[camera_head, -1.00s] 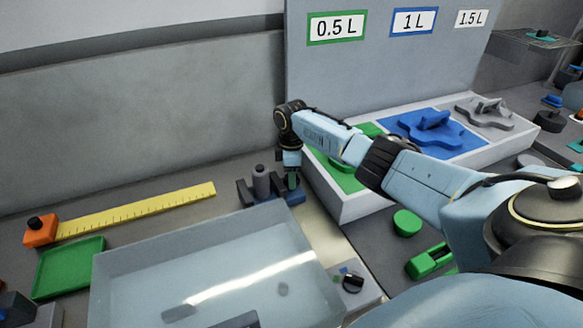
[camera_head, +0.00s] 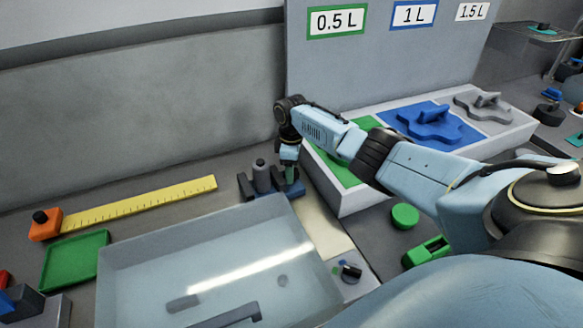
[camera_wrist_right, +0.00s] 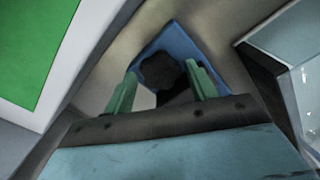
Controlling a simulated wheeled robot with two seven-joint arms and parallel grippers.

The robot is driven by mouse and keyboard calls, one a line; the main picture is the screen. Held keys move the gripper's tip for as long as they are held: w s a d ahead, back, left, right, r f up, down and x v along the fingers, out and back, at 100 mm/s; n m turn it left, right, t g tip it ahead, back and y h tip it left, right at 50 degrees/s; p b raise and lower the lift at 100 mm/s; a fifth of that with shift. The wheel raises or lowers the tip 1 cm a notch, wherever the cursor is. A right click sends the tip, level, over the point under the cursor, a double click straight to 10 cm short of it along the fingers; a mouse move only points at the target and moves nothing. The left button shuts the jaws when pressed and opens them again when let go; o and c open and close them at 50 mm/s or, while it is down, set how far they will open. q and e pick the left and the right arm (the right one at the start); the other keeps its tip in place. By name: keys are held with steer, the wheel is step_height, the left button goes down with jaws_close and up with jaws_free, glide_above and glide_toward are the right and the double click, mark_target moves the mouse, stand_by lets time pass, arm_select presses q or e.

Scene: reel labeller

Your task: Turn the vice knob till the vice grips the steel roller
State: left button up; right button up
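The small vice (camera_head: 247,188), with a blue base and dark jaws, stands on the bench near the back wall. The grey steel roller (camera_head: 262,178) stands upright at its jaws; I cannot tell whether both jaws touch it. My right gripper (camera_head: 290,180) points down at the vice's right end. In the right wrist view the dark, lobed vice knob (camera_wrist_right: 160,70) shows between the tips of my two green fingers (camera_wrist_right: 161,82), over the blue base. The fingers are apart, with narrow gaps beside the knob. My left gripper is not in view.
A clear tank (camera_head: 215,270) stands in front of the vice. A white tray (camera_head: 365,200) with green, blue and grey parts is close on the right. A yellow ruler (camera_head: 140,205) and a green tray (camera_head: 75,260) lie to the left.

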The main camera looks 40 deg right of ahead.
steer(key=shift+o, duration=0.7)
step_height(320, 180, up, 13)
steer(key=p, duration=0.1)
steer(key=shift+r, duration=0.15)
step_height(320, 180, down, 14)
steer(key=n+b, duration=0.1)
steer(key=n, duration=0.2)
steer(key=n+b, duration=0.2)
steer(key=n, duration=0.2)
steer(key=n+b, duration=0.1)
steer(key=n, duration=0.2)
steer(key=shift+d+r+n, duration=0.1)
steer(key=shift+r+n, duration=0.15)
steer(key=shift+n, duration=0.15)
